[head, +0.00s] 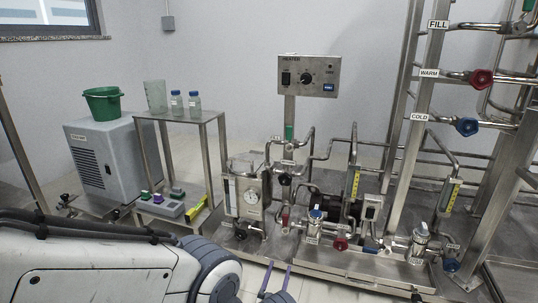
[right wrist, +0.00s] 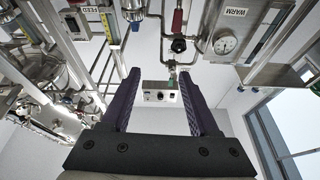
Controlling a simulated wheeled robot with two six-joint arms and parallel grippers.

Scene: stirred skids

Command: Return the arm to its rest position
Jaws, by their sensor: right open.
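My right gripper (head: 279,266) shows at the bottom middle of the head view as two thin purple fingers set apart. The right wrist view shows the same gripper (right wrist: 161,79) with its fingers wide apart and nothing between them. A heater control box (right wrist: 160,92) appears behind that gap, at a distance. The fingers appear in front of the skid's lower base and touch nothing that I can make out. My left gripper is not in view.
The heater box (head: 309,76) stands on a post above the steel skid (head: 350,279) with pipes and valves. Red (head: 481,78) and blue (head: 467,126) valve handles stick out at right. A steel side table (head: 178,115) holds bottles. A green bucket (head: 103,104) sits on a grey cabinet.

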